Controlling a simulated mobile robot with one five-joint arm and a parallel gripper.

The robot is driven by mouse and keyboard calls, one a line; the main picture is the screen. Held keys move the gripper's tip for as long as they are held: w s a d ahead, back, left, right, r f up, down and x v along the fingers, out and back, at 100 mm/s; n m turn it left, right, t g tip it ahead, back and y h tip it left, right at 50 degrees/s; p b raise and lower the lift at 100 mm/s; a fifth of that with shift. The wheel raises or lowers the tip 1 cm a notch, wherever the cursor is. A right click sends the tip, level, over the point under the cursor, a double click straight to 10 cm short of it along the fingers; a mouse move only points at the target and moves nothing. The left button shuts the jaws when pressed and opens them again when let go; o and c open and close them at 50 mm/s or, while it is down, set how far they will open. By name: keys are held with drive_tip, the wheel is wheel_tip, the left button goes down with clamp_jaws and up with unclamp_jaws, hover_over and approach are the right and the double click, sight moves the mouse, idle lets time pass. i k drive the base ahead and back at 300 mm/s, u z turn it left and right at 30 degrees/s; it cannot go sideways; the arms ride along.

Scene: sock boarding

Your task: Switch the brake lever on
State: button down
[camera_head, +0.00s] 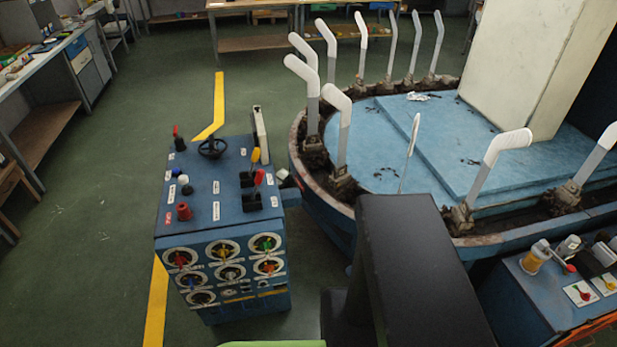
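A blue control console (200,228) stands left of centre. On its top right, a yellow-knobbed lever (255,157) and a red-knobbed lever (259,177) stand in black slotted housings. A small red-tipped lever (177,133) stands at its back left corner. The labels are too small to read, so I cannot tell which lever is the brake lever or whether it is on. A second blue box at the lower right carries a red-ended handle (563,263). My dark arm parts fill the lower middle; my gripper does not show.
The console also has a black handwheel (212,148), a red button (183,211) and front dials. A round blue machine (385,150) with white foot-shaped forms on its rim stands close on the right. The green floor (85,235) left of the console is clear.

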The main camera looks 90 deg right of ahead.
sight(260, 176)
drive_tip(key=u, duration=0.05)
drive_tip(key=k, duration=1.45)
drive_tip(key=z, duration=0.75)
